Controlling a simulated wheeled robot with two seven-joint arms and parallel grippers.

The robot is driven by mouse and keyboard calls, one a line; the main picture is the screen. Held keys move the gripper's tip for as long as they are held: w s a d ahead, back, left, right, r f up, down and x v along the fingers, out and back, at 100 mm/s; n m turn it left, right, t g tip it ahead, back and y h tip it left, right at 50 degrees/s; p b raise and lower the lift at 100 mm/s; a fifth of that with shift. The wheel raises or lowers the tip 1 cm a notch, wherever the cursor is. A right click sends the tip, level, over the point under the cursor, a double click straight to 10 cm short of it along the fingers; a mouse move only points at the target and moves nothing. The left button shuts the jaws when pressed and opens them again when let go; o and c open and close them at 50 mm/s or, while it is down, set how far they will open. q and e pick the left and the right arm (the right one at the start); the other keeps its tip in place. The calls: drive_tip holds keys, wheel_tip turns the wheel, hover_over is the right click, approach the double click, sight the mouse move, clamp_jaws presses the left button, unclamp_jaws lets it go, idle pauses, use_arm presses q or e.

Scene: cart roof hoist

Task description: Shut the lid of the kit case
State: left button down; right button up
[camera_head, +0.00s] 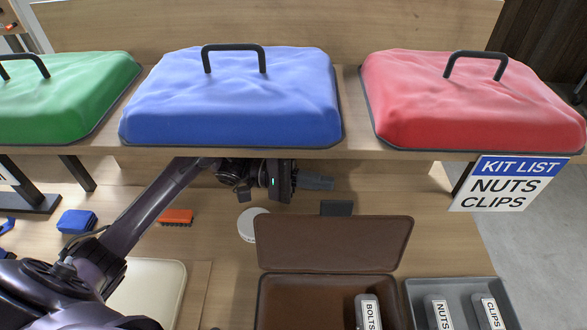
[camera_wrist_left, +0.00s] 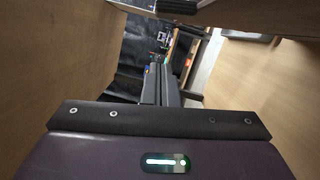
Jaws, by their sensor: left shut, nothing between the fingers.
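The kit case is brown, at the bottom centre of the head view. Its lid (camera_head: 335,243) stands open at the back of the case body (camera_head: 265,300). A box labelled BOLTS (camera_head: 368,312) is inside at the right, and the front of the case is cut off by the picture edge. My left gripper (camera_head: 328,183) is shut and empty. It is beyond the lid, under the shelf edge, pointing right and apart from the lid. Its dark fingers also show in the left wrist view (camera_wrist_left: 163,84). My right gripper is not in view.
A shelf (camera_head: 350,100) above the table carries green, blue (camera_head: 235,100) and red (camera_head: 470,105) covered bundles with handles. A grey tray (camera_head: 413,290) with NUTS and CLIPS boxes stands right of the case. A white round item (camera_head: 246,226) and a dark block (camera_head: 336,208) lie behind the lid.

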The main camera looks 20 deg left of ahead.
use_arm(q)
drive_tip(key=s, duration=0.1)
drive_tip(key=s+d+p, duration=0.1)
drive_tip(key=s+p, duration=0.1)
drive_tip(key=shift+s+d+r, duration=0.3)
drive_tip(key=shift+s+r, duration=0.05)
drive_tip(key=shift+r, duration=0.05)
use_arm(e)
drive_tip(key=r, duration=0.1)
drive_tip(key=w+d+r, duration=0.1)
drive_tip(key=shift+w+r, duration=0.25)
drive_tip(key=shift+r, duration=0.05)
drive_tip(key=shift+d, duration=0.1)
